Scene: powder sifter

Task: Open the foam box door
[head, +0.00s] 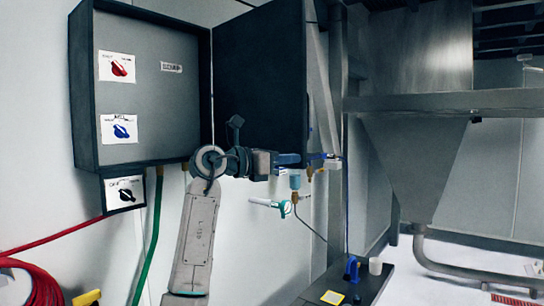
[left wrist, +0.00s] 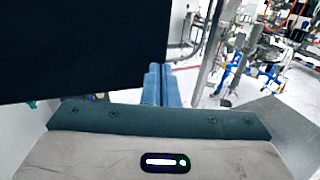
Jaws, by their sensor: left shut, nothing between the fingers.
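The foam box (head: 150,50) is a grey wall cabinet with a dark frame at the upper left of the head view. Its dark door (head: 258,75) stands wide open to the right, and the grey panel inside shows. The door also fills the upper left of the left wrist view as a black slab (left wrist: 80,45). My left gripper (head: 300,159) lies across the door's lower edge, pointing right, with blue fingers. The fingers also show in the left wrist view (left wrist: 160,72), shut together and empty. I cannot tell whether they touch the door. My right gripper is out of view.
The panel carries a red switch (head: 119,67) and a blue switch (head: 121,129); a black switch (head: 125,195) sits below. A teal-handled valve (head: 283,207) hangs under my gripper. A steel hopper (head: 418,160) stands at the right. A red hose (head: 35,280) lies lower left.

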